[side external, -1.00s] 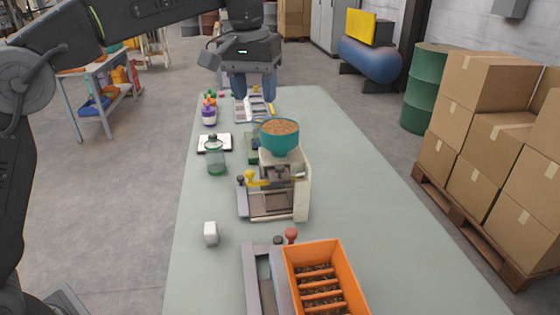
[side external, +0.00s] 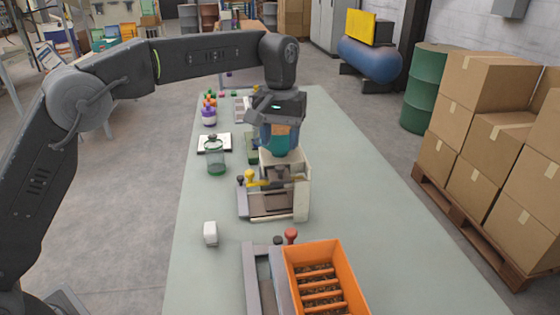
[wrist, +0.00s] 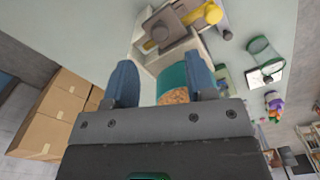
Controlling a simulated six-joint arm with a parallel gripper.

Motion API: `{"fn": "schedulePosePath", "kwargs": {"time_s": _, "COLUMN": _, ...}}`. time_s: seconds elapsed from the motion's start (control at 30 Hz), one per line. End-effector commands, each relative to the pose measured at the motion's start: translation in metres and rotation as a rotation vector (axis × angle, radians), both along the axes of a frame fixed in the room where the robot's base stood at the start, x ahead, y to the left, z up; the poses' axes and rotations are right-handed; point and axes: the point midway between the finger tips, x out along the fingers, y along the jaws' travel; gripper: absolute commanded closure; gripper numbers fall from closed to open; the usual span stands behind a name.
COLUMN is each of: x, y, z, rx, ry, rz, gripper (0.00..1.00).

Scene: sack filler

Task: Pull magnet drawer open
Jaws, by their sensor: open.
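No part is plainly marked as the magnet drawer. An orange box (side external: 343,270) with several crossbars over dark grains stands at the table's front, beside a grey frame (side external: 252,280) with a red knob (side external: 291,235) and a black knob. Behind it stands a cream filler (side external: 301,195) with a yellow knob (side external: 249,174) and a dark knob. My gripper (side external: 279,150) is open at the teal hopper of grain on top of the filler. In the wrist view the teal hopper (wrist: 172,78) lies between my gripper's blue fingers (wrist: 161,68); contact cannot be told.
The table right of the filler is clear. Boxes on a pallet (side external: 490,145) and a green drum (side external: 428,85) stand beyond the right edge.

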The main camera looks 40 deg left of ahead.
Motion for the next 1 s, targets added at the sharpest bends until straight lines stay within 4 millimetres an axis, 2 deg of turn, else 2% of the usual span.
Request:
{"fn": "schedulePosePath", "kwargs": {"time_s": 0.1, "x": -0.001, "y": 0.000, "z": -0.024, "rx": 0.001, "ry": 0.003, "rz": 0.000, "gripper": 0.50}}
{"fn": "schedulePosePath", "kwargs": {"time_s": 0.3, "x": 0.000, "y": 0.000, "z": -0.051, "rx": 0.000, "ry": 0.001, "rz": 0.000, "gripper": 0.50}}
{"fn": "schedulePosePath", "kwargs": {"time_s": 0.5, "x": 0.000, "y": 0.000, "z": -0.061, "rx": 0.000, "ry": -0.001, "rz": 0.000, "gripper": 0.50}}
{"fn": "schedulePosePath", "kwargs": {"time_s": 0.73, "x": 0.000, "y": 0.000, "z": -0.062, "rx": 0.000, "ry": -0.001, "rz": 0.000, "gripper": 0.50}}
{"fn": "schedulePosePath", "kwargs": {"time_s": 1.0, "x": 0.000, "y": 0.000, "z": -0.061, "rx": 0.000, "ry": -0.001, "rz": 0.000, "gripper": 0.73}}
